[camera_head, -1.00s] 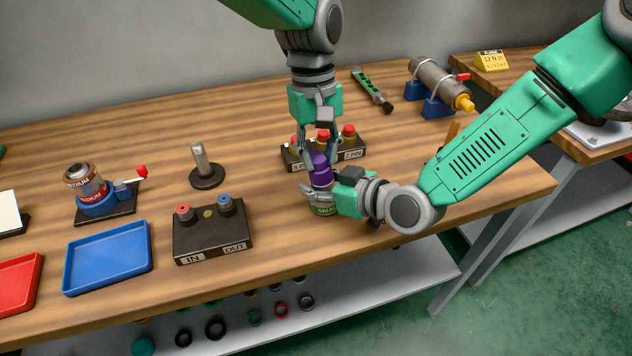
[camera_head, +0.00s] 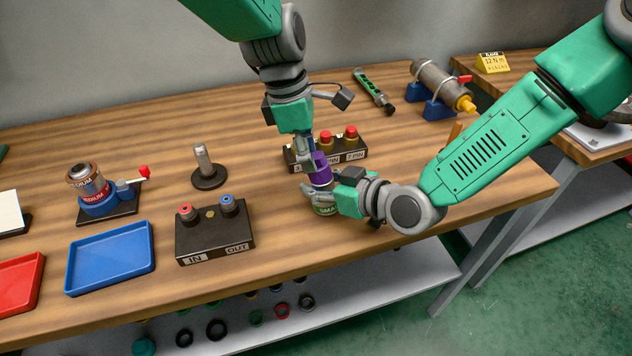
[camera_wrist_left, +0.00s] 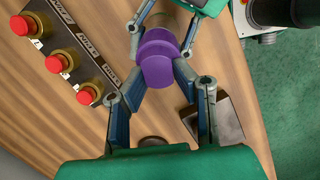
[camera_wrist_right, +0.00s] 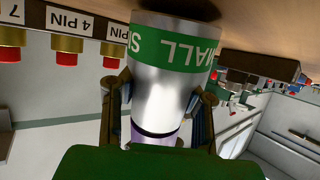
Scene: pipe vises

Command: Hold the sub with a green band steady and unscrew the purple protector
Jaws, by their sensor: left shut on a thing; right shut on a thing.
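The sub with a green band (camera_wrist_right: 172,58) is silver, with part of the word "SMALL" on the band in the right wrist view. In the head view its green band (camera_head: 325,209) shows low at the table. My right gripper (camera_wrist_right: 158,105) is shut on the sub's silver body from the side. The purple protector (camera_head: 319,169) sits on the sub's upper end, and it also shows in the left wrist view (camera_wrist_left: 158,60). My left gripper (camera_wrist_left: 160,75) is shut on the protector from above, with fingers on both sides of it.
A black block with red-capped posts (camera_head: 345,150) stands just behind the grippers. An IN/OUT block (camera_head: 214,229), a grey post (camera_head: 206,167), a MEDIUM sub in a blue vise (camera_head: 98,193) and a blue tray (camera_head: 110,257) stand to the left.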

